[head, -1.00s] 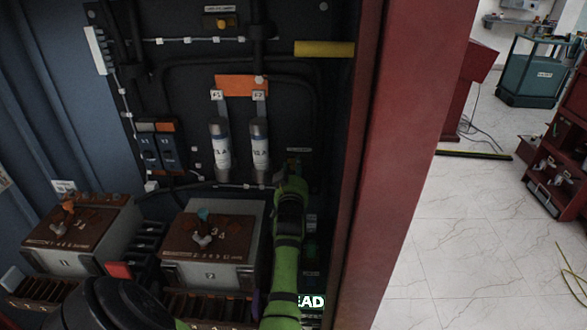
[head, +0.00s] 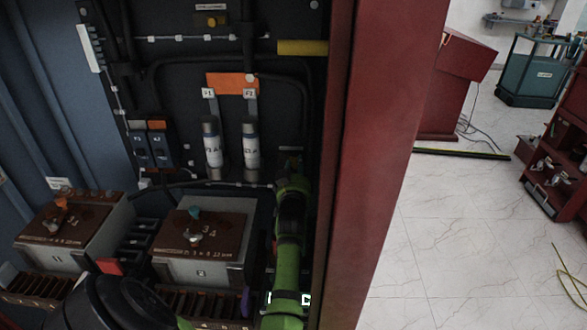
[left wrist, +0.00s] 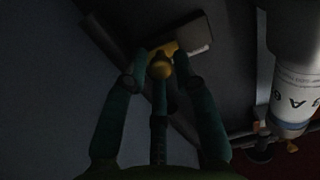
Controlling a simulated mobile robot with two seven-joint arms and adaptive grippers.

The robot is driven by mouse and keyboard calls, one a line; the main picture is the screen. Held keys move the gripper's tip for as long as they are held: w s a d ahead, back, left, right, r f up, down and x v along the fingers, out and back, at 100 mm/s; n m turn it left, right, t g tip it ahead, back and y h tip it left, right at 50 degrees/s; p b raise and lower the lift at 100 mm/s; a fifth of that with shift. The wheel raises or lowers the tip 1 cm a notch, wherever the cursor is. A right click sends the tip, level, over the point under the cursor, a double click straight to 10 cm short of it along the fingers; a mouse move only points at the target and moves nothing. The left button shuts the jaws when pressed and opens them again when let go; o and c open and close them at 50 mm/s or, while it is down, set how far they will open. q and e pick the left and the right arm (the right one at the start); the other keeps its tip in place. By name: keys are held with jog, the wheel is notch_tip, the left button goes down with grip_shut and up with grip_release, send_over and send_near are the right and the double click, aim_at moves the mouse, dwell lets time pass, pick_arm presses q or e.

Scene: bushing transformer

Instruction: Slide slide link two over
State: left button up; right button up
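My right gripper is not in view.
Two white fuse cylinders (head: 212,145) (head: 251,146) stand left of my arm under an orange plate (head: 231,84). Two brown-topped boxes (head: 75,230) (head: 203,238) sit lower left. A yellow bar (head: 302,48) is above. The red cabinet edge (head: 360,170) is close right, with open floor beyond.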

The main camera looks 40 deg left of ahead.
pick_arm(q)
jog(key=shift+r, duration=0.2)
jog(key=r, duration=0.9)
jog(key=shift+w+d+r, duration=0.25)
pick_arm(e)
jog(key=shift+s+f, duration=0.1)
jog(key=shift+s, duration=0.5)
